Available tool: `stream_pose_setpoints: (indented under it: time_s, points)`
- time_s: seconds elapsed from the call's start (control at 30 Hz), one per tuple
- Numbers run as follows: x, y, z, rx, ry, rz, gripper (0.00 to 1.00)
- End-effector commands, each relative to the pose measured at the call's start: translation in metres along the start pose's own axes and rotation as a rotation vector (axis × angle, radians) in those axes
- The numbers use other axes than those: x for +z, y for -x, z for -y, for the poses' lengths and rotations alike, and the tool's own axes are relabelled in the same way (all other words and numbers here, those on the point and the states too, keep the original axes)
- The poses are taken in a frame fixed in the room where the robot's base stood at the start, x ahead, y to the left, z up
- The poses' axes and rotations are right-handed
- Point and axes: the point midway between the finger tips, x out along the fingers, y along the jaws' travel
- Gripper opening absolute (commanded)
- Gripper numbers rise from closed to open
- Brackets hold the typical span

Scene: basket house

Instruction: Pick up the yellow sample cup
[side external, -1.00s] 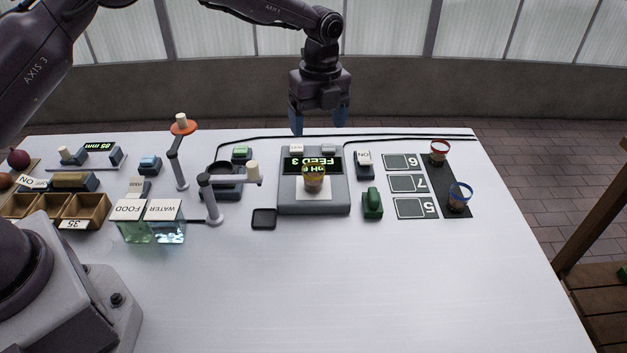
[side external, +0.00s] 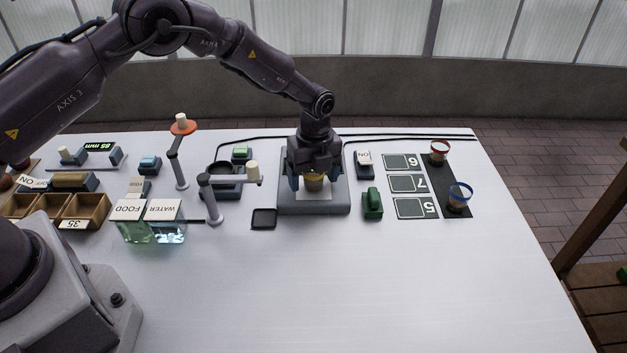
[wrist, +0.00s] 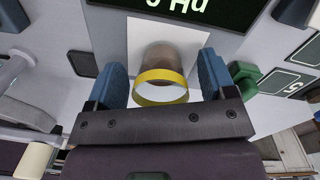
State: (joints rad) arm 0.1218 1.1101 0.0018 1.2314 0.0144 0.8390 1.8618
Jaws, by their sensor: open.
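The yellow sample cup (side external: 314,184) stands upright on the white square of the grey pH/feed device (side external: 315,208). In the wrist view the cup (wrist: 160,88) shows its yellow rim and brownish body. My gripper (side external: 314,184) is lowered over the device with one blue finger on each side of the cup. In the wrist view my gripper (wrist: 164,88) is open, with the cup between the fingers and gaps visible on both sides. In the side view the gripper hides the cup's upper part and most of the display.
A green block-like object (side external: 372,204) and a labelled switch (side external: 364,164) stand right of the device. Red-rimmed (side external: 440,150) and blue-rimmed (side external: 459,196) cups stand on a dark strip further right. A grey post with an arm (side external: 213,200) stands close on the left. The front table is clear.

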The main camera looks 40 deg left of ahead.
Motion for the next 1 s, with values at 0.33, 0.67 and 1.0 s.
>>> stream_pose_setpoints:
  time_s: [0.33,0.67,1.0]
  points:
    - [0.0,-0.003,0.0,-0.001,0.0,0.0,0.61]
    - [0.0,-0.003,0.0,-0.001,0.001,0.0,0.24]
    - [0.001,0.031,0.0,-0.006,0.002,0.0,0.23]
